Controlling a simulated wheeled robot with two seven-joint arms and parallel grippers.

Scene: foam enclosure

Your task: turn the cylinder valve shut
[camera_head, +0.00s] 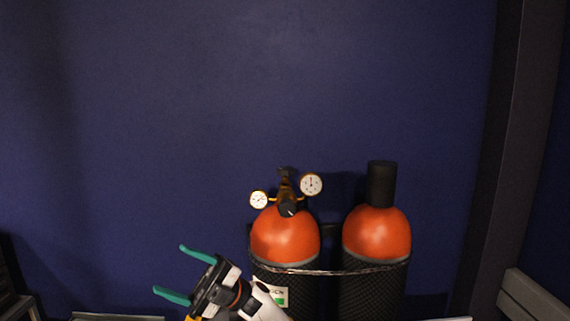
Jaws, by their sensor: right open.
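Two gas cylinders with orange domed tops and dark mesh-covered bodies stand against the blue wall. The left cylinder (285,237) carries a valve (287,208) with a dark knob and two round white gauges, one on each side. My right gripper (178,272) has teal fingers that are spread apart and empty. It points to the upper left, in front of and to the left of the left cylinder, lower than the valve and apart from it. My own wrist covers part of that cylinder's body. My left gripper is not in view.
The right cylinder (377,235) has a tall black cap (381,184). A strap (340,271) runs across both cylinders. A dark post (525,130) and a grey beam (533,299) are at the right. The space in front of the wall above the cylinders is clear.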

